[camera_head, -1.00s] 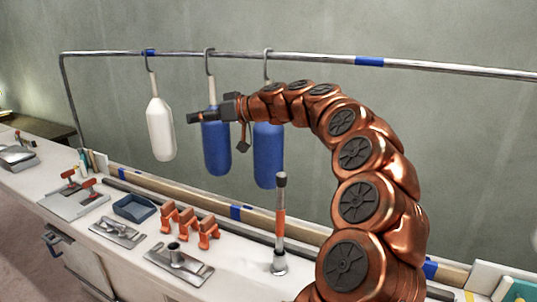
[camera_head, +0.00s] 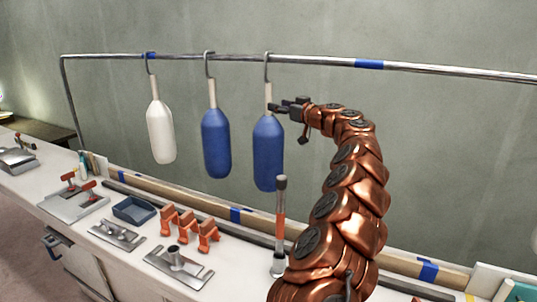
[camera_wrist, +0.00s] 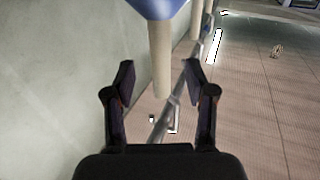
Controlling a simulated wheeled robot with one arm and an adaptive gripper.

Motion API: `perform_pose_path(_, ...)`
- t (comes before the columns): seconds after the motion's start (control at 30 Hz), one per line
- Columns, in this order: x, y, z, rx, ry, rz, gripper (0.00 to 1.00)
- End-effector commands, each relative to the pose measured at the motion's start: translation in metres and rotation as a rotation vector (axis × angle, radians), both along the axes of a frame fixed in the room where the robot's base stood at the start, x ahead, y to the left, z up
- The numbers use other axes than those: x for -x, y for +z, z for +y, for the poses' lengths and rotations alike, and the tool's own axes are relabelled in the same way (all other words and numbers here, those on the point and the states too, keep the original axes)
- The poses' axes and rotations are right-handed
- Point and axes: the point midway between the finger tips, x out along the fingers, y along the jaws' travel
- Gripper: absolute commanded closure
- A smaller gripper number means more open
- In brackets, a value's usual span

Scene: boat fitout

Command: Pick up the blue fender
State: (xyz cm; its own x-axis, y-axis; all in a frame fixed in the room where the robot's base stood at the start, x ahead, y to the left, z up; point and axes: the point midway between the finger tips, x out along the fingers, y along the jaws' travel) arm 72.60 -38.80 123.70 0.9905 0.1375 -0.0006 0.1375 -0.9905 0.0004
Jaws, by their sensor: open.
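Two blue fenders hang by hooks from a metal rail in the head view, a middle one (camera_head: 215,143) and a right one (camera_head: 267,152). Each has a cream neck above its blue body. My gripper (camera_head: 280,104) is open and level with the neck of the right blue fender, close to it on its right side. In the wrist view a cream neck (camera_wrist: 160,65) lies between the open fingers (camera_wrist: 159,76), apart from both, with part of a blue body (camera_wrist: 158,8) at the top edge. I cannot tell the exact depth gap.
A white fender (camera_head: 160,132) hangs at the left of the rail (camera_head: 310,59). Below is a bench with a blue tray (camera_head: 134,210), orange clamps (camera_head: 188,227), metal plates and an upright post with an orange band (camera_head: 280,225). The wall behind the rail is bare.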

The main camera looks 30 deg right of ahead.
Motion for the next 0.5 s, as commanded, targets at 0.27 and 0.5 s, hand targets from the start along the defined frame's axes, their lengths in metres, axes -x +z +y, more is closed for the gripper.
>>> perform_pose_path(0.27,-0.012,0.001,0.002,0.000,0.001,0.002,0.45)
perform_pose_path(0.5,-0.031,0.004,0.005,0.000,0.001,0.002,0.45)
